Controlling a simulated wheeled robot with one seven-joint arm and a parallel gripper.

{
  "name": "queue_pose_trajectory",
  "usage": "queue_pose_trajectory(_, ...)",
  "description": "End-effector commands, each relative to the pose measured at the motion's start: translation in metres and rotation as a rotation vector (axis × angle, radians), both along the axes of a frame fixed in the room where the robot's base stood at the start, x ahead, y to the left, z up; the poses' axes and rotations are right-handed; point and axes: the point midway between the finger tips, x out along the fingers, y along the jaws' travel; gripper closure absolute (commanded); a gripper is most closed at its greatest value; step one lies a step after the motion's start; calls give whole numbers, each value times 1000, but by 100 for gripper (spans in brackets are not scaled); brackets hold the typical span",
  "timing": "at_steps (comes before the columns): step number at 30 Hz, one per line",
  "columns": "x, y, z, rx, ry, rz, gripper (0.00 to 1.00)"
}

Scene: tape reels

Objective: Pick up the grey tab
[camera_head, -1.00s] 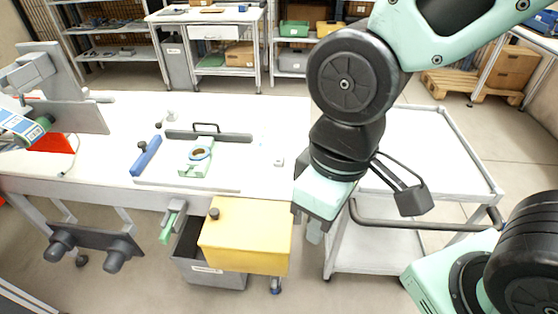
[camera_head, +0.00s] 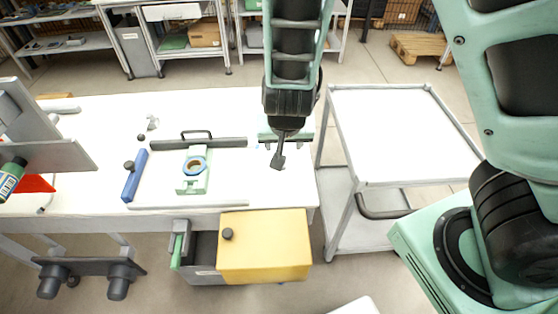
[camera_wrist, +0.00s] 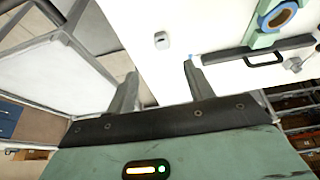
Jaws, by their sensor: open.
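The grey tab (camera_wrist: 162,40) is a small light-grey block on the white tabletop. In the wrist view it lies just beyond the fingertips, in line with the gap between them, apart from both. My gripper (camera_wrist: 161,72) is open and empty, with one finger on each side of the picture's middle. In the head view my gripper (camera_head: 277,160) hangs over the right part of the table. It hides most or all of the tab there.
Left of my gripper are a dark bar with a handle (camera_head: 212,143), a green holder with a blue-rimmed reel (camera_head: 194,167) and a blue bar (camera_head: 135,176). A yellow box (camera_head: 264,246) is at the table's front. A white cart (camera_head: 400,130) stands to the right.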

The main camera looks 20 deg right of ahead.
Motion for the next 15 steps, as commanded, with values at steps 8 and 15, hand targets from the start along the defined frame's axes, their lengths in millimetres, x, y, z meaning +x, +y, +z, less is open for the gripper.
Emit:
queue_pose_trajectory(8, 22, -9, -62, 1, 3, -3, 47)
queue_pose_trajectory(15, 35, -12, -92, 1, 4, 0, 47)
